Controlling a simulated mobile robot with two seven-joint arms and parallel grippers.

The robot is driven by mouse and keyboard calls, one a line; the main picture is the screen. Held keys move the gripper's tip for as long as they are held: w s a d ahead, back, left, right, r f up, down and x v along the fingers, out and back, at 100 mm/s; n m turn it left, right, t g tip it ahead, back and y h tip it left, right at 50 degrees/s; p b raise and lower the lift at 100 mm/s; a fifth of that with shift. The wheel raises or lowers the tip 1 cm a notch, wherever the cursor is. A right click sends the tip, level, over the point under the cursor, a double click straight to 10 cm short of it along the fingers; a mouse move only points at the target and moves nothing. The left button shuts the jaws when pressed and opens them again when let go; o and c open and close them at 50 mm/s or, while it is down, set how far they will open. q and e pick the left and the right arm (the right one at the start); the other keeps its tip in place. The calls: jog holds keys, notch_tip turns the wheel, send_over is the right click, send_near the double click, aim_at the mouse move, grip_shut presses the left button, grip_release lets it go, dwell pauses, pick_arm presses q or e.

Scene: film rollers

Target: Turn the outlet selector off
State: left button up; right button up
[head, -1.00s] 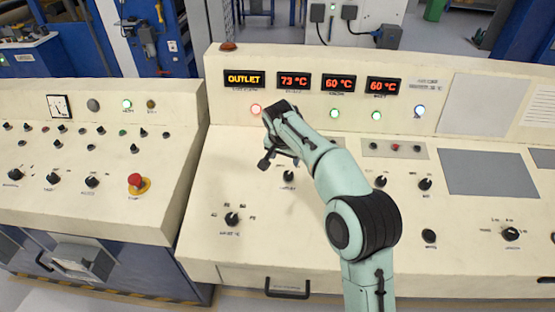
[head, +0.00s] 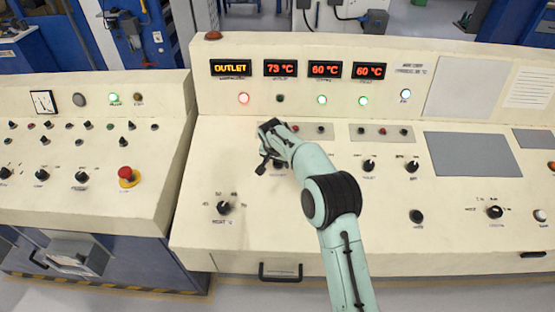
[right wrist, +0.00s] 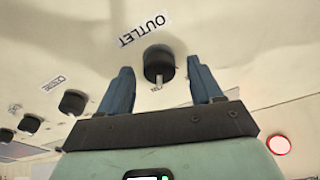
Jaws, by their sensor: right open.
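The outlet selector is a black round knob (right wrist: 158,60) beside an OUTLET label in the right wrist view. A small light pointer mark shows on its edge nearest the gripper. My right gripper (right wrist: 158,78) is open, with one blue finger on each side of the knob; I cannot tell whether they touch it. In the head view my right gripper (head: 264,167) is low over the sloped panel and partly hides the selector (head: 278,165). The OUTLET display (head: 230,68) is lit amber, with a red lamp (head: 243,98) glowing below it. My left gripper is out of view.
Other knobs stand close by, including one with its own label (right wrist: 72,101) in the right wrist view. A selector (head: 223,208) sits at the panel's lower left. A red emergency button (head: 126,174) is on the left console.

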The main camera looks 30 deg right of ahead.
jog(key=c, duration=1.1)
jog(key=shift+o, duration=0.2)
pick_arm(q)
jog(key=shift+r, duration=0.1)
pick_arm(e)
jog(key=shift+n, duration=1.5)
jog(key=n+p, duration=0.1)
jog(key=n, duration=0.1)
jog(key=shift+s+d+n+y, duration=0.1)
jog(key=shift+n+y, duration=0.2)
jog(key=shift+y, duration=0.1)
jog(key=n+p, duration=0.1)
jog(key=n, duration=0.2)
jog(key=shift+r+n+t+y, duration=0.1)
jog(key=shift+n+t+y, duration=0.2)
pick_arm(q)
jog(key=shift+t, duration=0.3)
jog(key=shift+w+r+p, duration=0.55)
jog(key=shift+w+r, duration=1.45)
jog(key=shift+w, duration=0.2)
pick_arm(e)
jog(key=shift+d+n, duration=0.1)
jog(key=shift+n, duration=1.4)
